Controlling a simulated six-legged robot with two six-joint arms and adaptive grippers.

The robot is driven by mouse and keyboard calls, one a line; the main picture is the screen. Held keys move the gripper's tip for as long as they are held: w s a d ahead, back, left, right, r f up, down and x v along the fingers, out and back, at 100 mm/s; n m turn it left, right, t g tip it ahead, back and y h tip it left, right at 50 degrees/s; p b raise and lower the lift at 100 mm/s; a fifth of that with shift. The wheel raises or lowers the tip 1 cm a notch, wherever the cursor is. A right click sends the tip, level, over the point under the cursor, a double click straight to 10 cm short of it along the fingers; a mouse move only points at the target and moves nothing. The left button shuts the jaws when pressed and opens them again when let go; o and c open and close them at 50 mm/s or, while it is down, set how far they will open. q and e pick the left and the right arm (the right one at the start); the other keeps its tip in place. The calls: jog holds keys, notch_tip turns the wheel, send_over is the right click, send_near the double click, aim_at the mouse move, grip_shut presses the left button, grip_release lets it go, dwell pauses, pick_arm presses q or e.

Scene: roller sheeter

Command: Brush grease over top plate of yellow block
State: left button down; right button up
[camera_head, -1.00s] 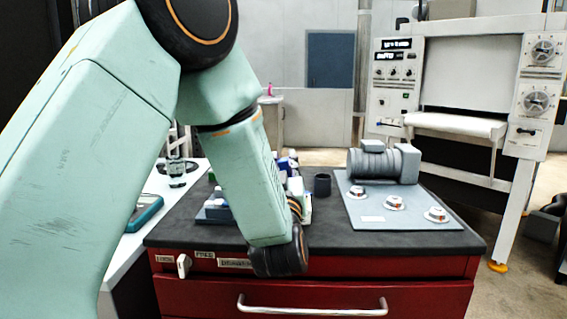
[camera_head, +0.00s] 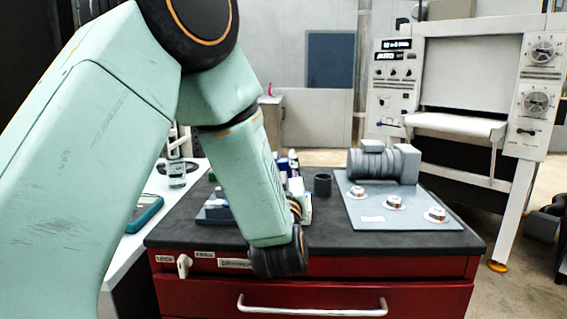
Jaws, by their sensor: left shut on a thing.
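My left arm comes in from the left and bends down over the front of the red workbench. Its wrist and left gripper (camera_head: 297,208) are mostly hidden behind the forearm, close above the dark bench top. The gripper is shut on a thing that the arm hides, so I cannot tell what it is. No yellow block, brush or grease pot can be made out clearly. A small dark cup (camera_head: 322,184) stands on the bench just right of the wrist. My right gripper is not in view.
The red cabinet (camera_head: 400,297) has a dark top. At its right, a grey motor (camera_head: 385,163) and three round metal parts sit on a grey plate (camera_head: 425,220). Small bottles and boxes (camera_head: 217,208) crowd behind my arm. A white roller machine (camera_head: 400,75) stands behind right.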

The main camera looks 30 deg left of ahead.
pick_arm(q)
jog(key=shift+r+p, duration=2.9)
jog(key=shift+r, duration=0.6)
jog(key=shift+f, duration=0.1)
